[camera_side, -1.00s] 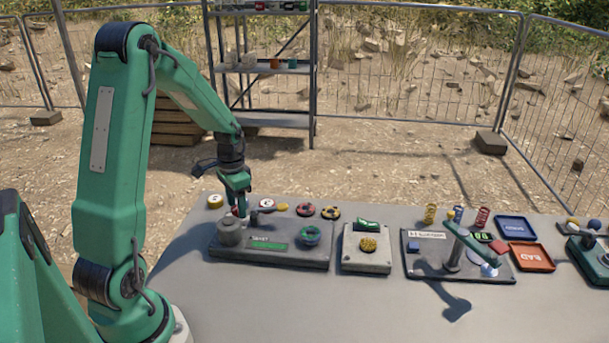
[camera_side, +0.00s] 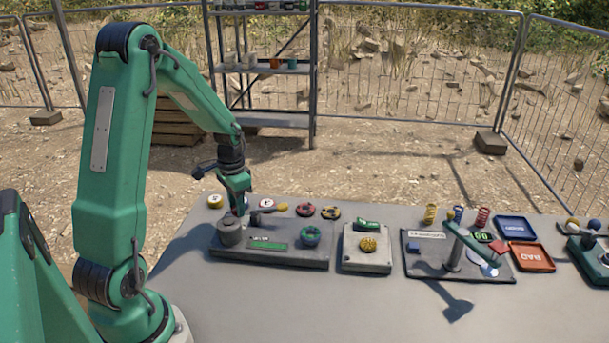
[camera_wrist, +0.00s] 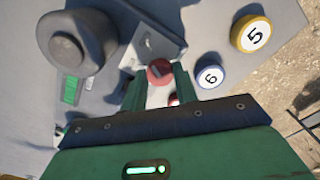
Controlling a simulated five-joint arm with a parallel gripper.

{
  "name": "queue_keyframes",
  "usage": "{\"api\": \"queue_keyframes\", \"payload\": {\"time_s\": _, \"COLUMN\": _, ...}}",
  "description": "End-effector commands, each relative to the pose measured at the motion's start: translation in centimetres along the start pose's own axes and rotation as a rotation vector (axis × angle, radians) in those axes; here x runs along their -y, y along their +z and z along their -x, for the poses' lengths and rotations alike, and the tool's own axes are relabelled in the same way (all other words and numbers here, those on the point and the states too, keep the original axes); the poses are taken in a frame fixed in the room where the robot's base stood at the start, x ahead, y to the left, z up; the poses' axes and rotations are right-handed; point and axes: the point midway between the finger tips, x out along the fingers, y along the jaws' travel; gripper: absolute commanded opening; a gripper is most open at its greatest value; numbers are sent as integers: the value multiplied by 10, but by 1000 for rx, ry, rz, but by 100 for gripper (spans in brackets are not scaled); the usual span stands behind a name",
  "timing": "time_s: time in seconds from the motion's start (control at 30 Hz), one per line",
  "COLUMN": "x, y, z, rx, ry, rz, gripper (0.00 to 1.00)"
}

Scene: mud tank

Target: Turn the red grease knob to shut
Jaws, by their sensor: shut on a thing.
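My gripper (camera_side: 240,208) reaches down at the back left of a dark grey panel (camera_side: 315,262), behind a grey round cylinder (camera_side: 230,232). In the wrist view my gripper (camera_wrist: 158,84) has its two green fingers on either side of the red knob (camera_wrist: 158,71), shut on it. The knob's round top shows between the fingertips; its lower part is hidden. In the side view the knob is mostly hidden by the fingers. I cannot read any turn mark on it.
The grey cylinder (camera_wrist: 78,45) stands close by. Round discs marked 6 (camera_wrist: 210,70) and 5 (camera_wrist: 251,34) lie near the fingers. The panel also holds a green label (camera_side: 268,245) and a teal knob (camera_side: 310,236). The front table is clear.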

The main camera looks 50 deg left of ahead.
Motion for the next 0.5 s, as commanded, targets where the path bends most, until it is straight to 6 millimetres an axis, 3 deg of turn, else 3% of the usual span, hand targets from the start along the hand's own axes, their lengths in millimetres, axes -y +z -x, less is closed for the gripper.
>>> {"api": "queue_keyframes", "payload": {"time_s": 0.5, "x": 0, "y": 0, "z": 1, "rx": 0, "ry": 0, "rz": 362, "gripper": 6}}
